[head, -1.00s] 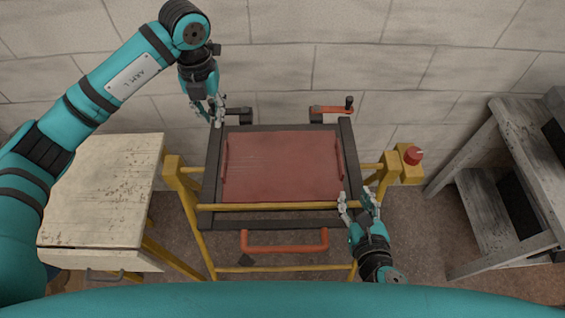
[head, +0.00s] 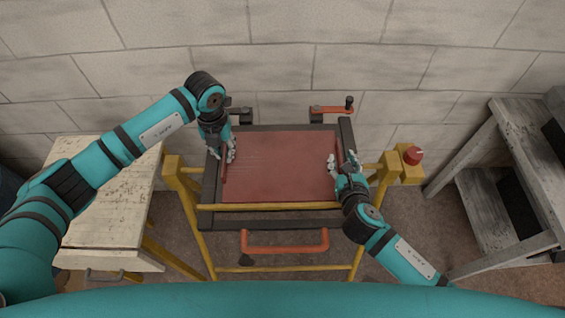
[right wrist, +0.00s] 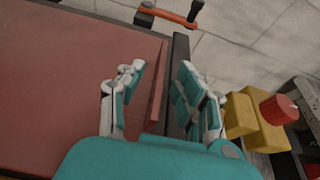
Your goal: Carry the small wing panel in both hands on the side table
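The wing panel (head: 278,166) is a flat dark-red sheet lying in a black frame (head: 270,222) on a yellow stand. It has a raised rail along each side. My left gripper (head: 222,153) is at the panel's left rail; its fingers are small here and partly hidden, so I cannot tell its opening. My right gripper (head: 342,163) is at the panel's right edge. In the right wrist view its fingers (right wrist: 160,90) are spread on either side of the right rail (right wrist: 159,82), with gaps showing. The side table (head: 112,180), pale and worn, stands at the left.
A red button on a yellow box (head: 411,155) sits right of the frame. An orange-handled crank (head: 330,110) is behind it, and an orange bar (head: 284,248) is in front. A grey wooden shelf unit (head: 485,205) stands at the far right.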

